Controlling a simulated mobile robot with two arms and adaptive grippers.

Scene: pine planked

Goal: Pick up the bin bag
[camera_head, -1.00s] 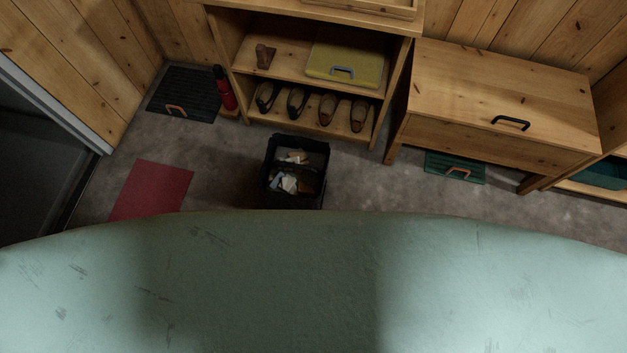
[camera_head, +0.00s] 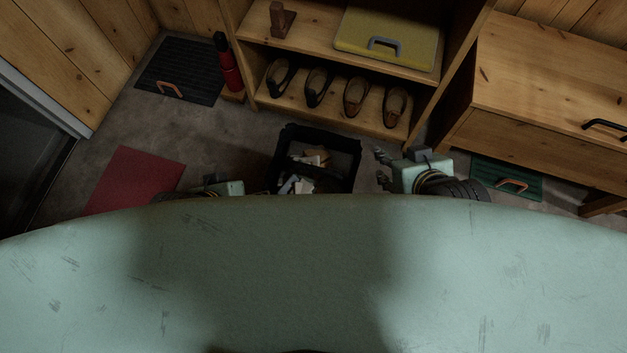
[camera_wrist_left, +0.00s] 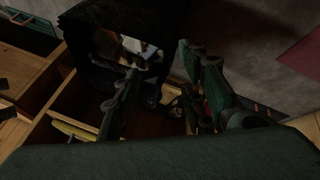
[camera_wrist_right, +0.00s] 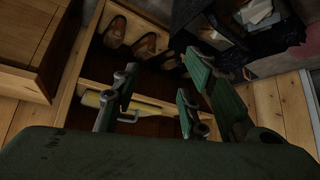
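The black bin bag (camera_head: 354,165), square and open at the top, stands on the floor with pale crumpled rubbish (camera_head: 311,158) inside. Its lower front is hidden behind my pale green body. My left gripper (camera_head: 209,181) is just left of it, mostly hidden by my body. My right gripper (camera_head: 382,168) is just right of it, apart from the rim. In the left wrist view, the fingers (camera_wrist_left: 165,60) are spread and empty, with the bag (camera_wrist_left: 82,30) beyond them. In the right wrist view, the fingers (camera_wrist_right: 162,73) are spread and empty, with the bag (camera_wrist_right: 288,40) at upper right.
A wooden shelf (camera_head: 310,35) with shoes and a yellow case (camera_head: 388,38) stands behind the bag. A wooden chest (camera_head: 545,85) is at right, with a green case (camera_head: 507,180) below.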

